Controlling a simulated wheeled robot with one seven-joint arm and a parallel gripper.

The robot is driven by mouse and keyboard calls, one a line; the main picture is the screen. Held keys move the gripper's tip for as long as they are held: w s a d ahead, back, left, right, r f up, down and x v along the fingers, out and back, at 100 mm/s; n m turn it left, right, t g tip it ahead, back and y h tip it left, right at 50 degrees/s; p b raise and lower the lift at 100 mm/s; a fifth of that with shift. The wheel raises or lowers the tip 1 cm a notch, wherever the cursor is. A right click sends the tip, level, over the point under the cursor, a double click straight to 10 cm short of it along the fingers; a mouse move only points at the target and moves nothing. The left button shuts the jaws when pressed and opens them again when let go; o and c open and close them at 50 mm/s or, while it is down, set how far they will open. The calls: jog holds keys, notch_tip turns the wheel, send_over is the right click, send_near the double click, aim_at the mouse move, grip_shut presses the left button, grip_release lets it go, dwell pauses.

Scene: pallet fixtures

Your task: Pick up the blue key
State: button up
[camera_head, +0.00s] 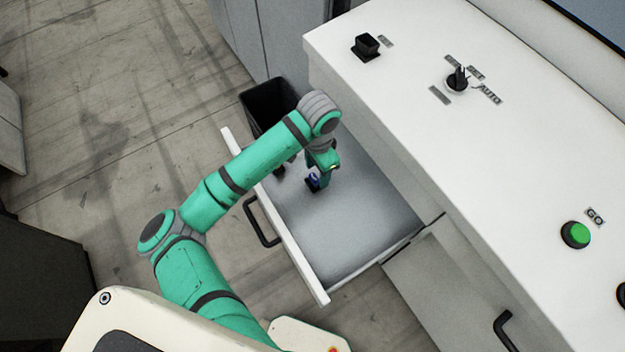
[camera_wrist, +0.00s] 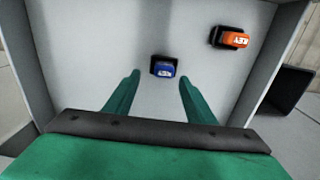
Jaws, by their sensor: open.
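The blue key (camera_wrist: 164,69) lies on the drawer floor in the wrist view, with a black part at its far side. In the head view a bit of the blue key (camera_head: 313,180) shows beside my gripper. My gripper (camera_wrist: 159,76) is open, with its two green fingers on either side of the blue key and apart from it. In the head view my gripper (camera_head: 322,178) is inside the open drawer, partly hidden by my arm. How high the fingertips are above the drawer floor I cannot tell.
An orange key (camera_wrist: 235,39) lies to the right of the blue one. The open drawer (camera_head: 300,263) has raised walls around my gripper. A black bin (camera_head: 268,101) stands beyond it. The white console (camera_head: 420,130) rises to the right. The drawer's near floor is clear.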

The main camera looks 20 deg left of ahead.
aim_at(315, 176)
jog(key=shift+a+f, duration=0.25)
jog(key=shift+f, duration=0.85)
jog(key=shift+a+f, duration=0.2)
jog(key=shift+f, duration=0.85)
jog(key=shift+w, duration=0.1)
jog(key=c, duration=0.4)
jog(key=shift+a, duration=0.2)
jog(key=c, duration=0.7)
jog(key=shift+d, duration=0.3)
